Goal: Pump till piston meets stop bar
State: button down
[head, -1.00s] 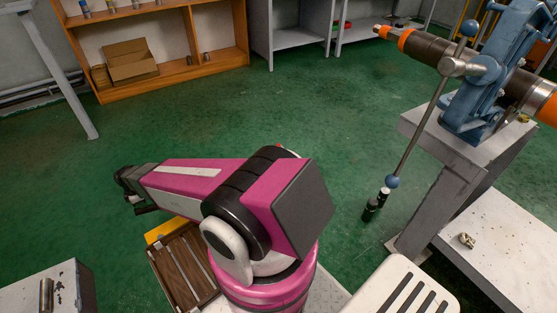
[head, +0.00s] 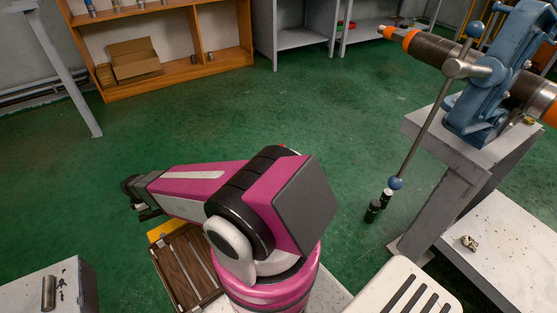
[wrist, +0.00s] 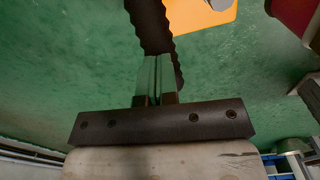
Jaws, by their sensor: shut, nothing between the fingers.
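My gripper (wrist: 157,60) is shut and empty in the wrist view, its two pale fingertips together. A dark ribbed piece (wrist: 150,22), perhaps a pump handle or hose, runs from the top edge down behind the fingertips; I cannot tell whether they touch it. In the head view my arm reaches left, and the gripper end is small and partly hidden beside the arm. I cannot make out a pump, piston or stop bar for certain in either view.
A slatted wooden crate (head: 186,268) with a yellow edge stands beside my base. A grey bench (head: 432,150) at right carries a blue pipe vise (head: 490,85) with its long handle hanging down. Shelving (head: 160,75) stands at the back. The green floor between is mostly clear.

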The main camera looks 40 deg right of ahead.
aim_at(149, 217)
jog(key=shift+f, duration=0.2)
jog(key=shift+w+a+f, duration=0.1)
jog(key=shift+a+f, duration=0.25)
jog(key=shift+f, duration=0.55)
jog(key=shift+a+f, duration=0.35)
jog(key=shift+f, duration=0.5)
jog(key=shift+d+f, duration=0.1)
jog(key=shift+f, duration=0.35)
jog(key=shift+a+f, duration=0.2)
jog(key=shift+f, duration=0.9)
jog(key=shift+a+f, duration=0.2)
jog(key=shift+f, duration=1)
jog(key=shift+d, duration=0.15)
